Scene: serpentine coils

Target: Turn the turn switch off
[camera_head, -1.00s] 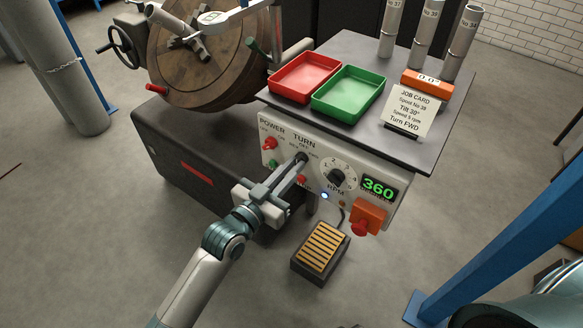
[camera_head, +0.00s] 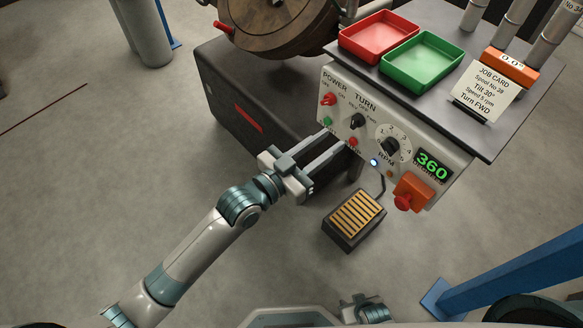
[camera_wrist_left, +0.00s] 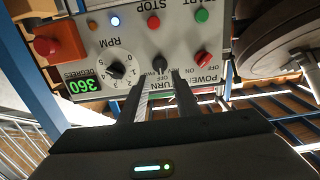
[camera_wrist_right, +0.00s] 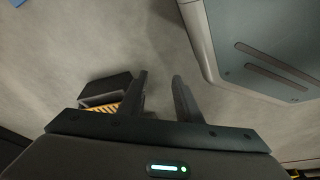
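The TURN switch (camera_head: 357,120) is a black knob on the pale control panel (camera_head: 447,188), right of the red POWER switch (camera_head: 328,99). Labels FWD, OFF and REV surround it; its pointer looks close to OFF but is too small to read surely. My left gripper (camera_head: 337,150) is open, in front of and below the knob, apart from it. In the left wrist view the knob (camera_wrist_left: 159,63) shows upside down beyond the gap between the fingertips (camera_wrist_left: 159,83). My right gripper (camera_wrist_right: 160,88) is open and empty above the floor.
Beside the TURN switch are the RPM dial (camera_head: 390,146), a 360 degrees display (camera_head: 432,166) and a red stop knob (camera_head: 403,201). A foot pedal (camera_head: 355,220) lies on the floor below. Red (camera_head: 380,37) and green (camera_head: 422,61) trays sit on the table above.

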